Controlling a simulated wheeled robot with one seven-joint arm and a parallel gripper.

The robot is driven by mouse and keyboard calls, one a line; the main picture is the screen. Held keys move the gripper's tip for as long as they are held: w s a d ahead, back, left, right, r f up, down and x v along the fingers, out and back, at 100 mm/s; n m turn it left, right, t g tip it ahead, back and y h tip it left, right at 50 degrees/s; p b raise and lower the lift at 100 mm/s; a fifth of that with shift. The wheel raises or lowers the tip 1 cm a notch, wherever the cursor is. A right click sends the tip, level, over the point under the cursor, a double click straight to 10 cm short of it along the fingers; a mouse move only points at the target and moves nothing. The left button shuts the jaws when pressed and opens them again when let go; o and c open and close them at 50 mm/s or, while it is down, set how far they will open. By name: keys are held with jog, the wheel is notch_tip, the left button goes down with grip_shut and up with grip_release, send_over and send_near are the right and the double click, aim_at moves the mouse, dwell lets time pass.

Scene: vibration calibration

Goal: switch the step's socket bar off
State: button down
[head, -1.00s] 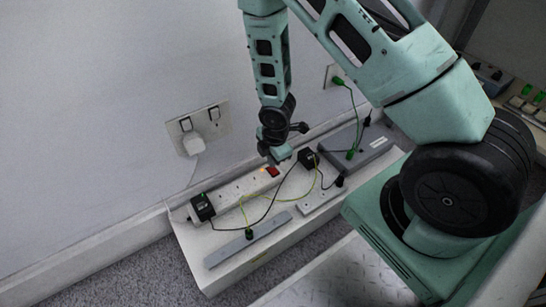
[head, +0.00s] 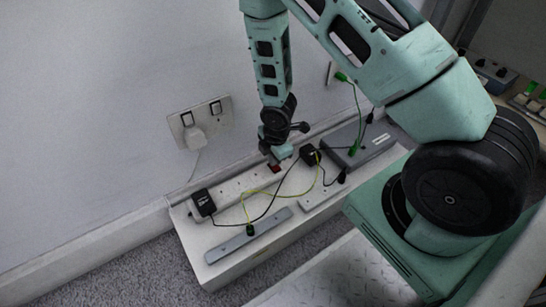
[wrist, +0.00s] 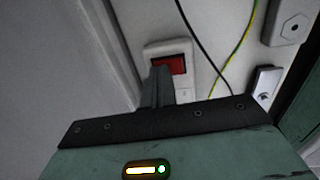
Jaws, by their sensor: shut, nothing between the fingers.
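The white socket bar (head: 235,187) lies along the wall side of the white step (head: 215,266). Its red rocker switch (head: 275,169) is at its far end and shows dark red, with no glow beside it. The red switch also shows in the wrist view (wrist: 172,64), partly hidden by the fingertips. My gripper (head: 273,158) is shut and empty, pointing down with its tips at the switch. In the wrist view my closed fingers (wrist: 158,78) overlap the switch's lower left part; I cannot tell whether they touch it.
A black adapter (head: 203,203) is plugged into the bar's near end; another black block (head: 309,154) sits farther along. A grey strip (head: 247,236) lies at the step's front, and a grey unit (head: 372,147) at its far end. Black and yellow-green cables cross the step. A wall socket (head: 214,124) is above.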

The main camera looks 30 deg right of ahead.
jog(key=shift+s, duration=0.85)
jog(key=shift+r, duration=0.15)
jog(key=shift+r+p, duration=0.25)
jog(key=shift+p, duration=0.3)
notch_tip(320, 180, up, 13)
jog(key=s+p, duration=0.1)
jog(key=p, duration=0.8)
jog(key=shift+s, duration=0.35)
jog(key=shift+r, duration=0.1)
